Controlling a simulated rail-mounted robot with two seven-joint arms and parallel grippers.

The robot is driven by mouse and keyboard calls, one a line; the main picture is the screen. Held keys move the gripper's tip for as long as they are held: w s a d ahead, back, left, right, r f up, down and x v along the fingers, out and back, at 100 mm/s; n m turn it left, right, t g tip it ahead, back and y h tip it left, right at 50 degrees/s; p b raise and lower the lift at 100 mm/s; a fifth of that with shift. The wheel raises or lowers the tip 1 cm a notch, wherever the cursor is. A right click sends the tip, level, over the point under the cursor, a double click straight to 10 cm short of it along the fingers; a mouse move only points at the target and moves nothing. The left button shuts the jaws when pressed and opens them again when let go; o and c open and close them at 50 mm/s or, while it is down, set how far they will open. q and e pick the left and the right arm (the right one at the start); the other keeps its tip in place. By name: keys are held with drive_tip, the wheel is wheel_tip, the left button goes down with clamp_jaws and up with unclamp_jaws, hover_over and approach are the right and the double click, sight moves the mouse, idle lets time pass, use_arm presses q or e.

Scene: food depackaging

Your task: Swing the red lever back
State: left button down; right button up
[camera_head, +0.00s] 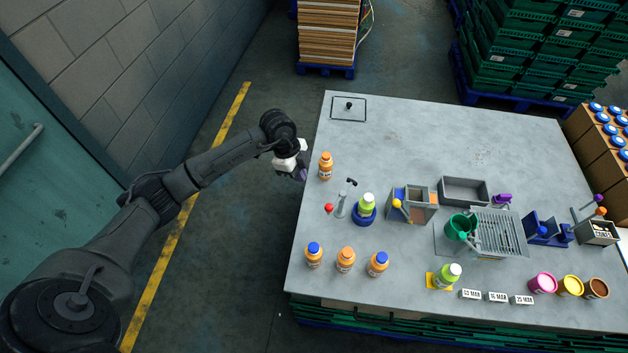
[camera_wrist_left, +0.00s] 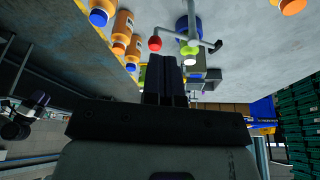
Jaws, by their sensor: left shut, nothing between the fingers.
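The red lever shows as a red knob (camera_head: 328,208) beside a grey metal stand (camera_head: 340,206) near the table's left edge. In the left wrist view the shut fingers (camera_wrist_left: 165,58) appear just below the red knob (camera_wrist_left: 155,43), whose rod runs to the stand. My right gripper is not in view.
An orange bottle (camera_head: 325,167) stands close to my left gripper. Several orange bottles (camera_head: 345,260) line the front left. A grey-and-blue box (camera_head: 425,213) and a green cup (camera_head: 461,226) stand to the right. The table's (camera_head: 430,130) back middle is clear.

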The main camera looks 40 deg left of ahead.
sight(326, 207)
use_arm(q)
drive_tip(key=w+d+f+p, duration=0.2)
drive_tip(key=d+f, duration=0.4)
drive_tip(key=f, duration=0.2)
drive_tip(key=shift+f+p, duration=0.3)
drive_tip(key=shift+p, duration=0.1)
drive_tip(key=shift+w+d+p, duration=0.1)
drive_tip(key=shift+d+p, duration=0.2)
drive_tip(key=shift+d, duration=0.65)
drive_tip(key=shift+f, duration=0.1)
